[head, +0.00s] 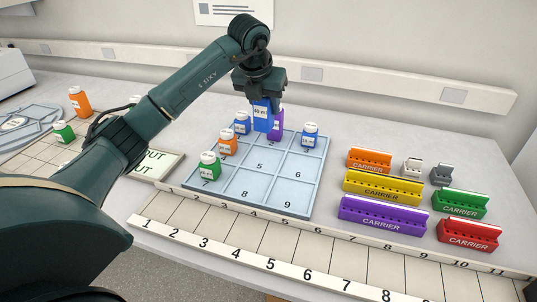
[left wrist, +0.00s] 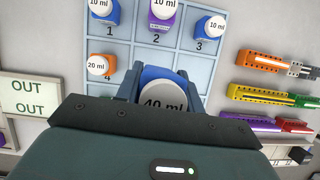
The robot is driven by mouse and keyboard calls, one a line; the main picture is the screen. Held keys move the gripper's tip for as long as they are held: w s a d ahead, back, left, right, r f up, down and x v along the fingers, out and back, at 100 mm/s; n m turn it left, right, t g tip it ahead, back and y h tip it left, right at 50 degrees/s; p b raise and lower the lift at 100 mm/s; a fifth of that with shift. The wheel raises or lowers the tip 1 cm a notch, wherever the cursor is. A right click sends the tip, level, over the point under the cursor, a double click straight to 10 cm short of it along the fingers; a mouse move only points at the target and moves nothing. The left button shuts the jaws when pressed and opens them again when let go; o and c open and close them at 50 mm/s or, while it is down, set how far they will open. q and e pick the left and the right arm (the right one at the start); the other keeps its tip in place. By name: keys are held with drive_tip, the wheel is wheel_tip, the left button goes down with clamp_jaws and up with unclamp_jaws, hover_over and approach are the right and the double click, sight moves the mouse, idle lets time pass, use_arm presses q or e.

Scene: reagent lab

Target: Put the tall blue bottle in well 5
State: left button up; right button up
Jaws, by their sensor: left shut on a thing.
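My left gripper (head: 262,101) is shut on the tall blue bottle (head: 262,118), labelled 40 ml, and holds it upright above the blue numbered tray (head: 237,194). In the left wrist view the bottle's white cap (left wrist: 163,104) is between the fingers and the bottle covers the tray's middle, below the purple bottle (left wrist: 164,12). In the head view well 5 (head: 260,166) is visible and empty. The bottle hides part of the purple bottle (head: 277,123) behind it. My right gripper is not in view.
Small blue bottles (head: 242,123) (head: 310,135) stand in wells 1 and 3, an orange one (head: 228,143) in well 4, a green one (head: 210,166) in well 7. Wells 6, 8 and 9 look empty. Coloured carriers (head: 383,187) stand to the right; an OUT plate (head: 160,164) lies left.

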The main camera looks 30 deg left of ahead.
sight(259, 118)
use_arm(q)
drive_tip(key=shift+w+a+f+n, duration=0.15)
drive_tip(key=shift+a+f+n, duration=0.05)
drive_tip(key=shift+f+n, duration=0.1)
wheel_tip(259, 118, down, 4)
drive_tip(key=shift+f+p, duration=0.2)
drive_tip(key=shift+p, duration=0.15)
drive_tip(key=shift+f, duration=2.4)
drive_tip(key=shift+f, duration=0.1)
drive_tip(key=o, duration=1)
drive_tip(key=v, duration=1.2)
drive_tip(key=shift+d, duration=0.1)
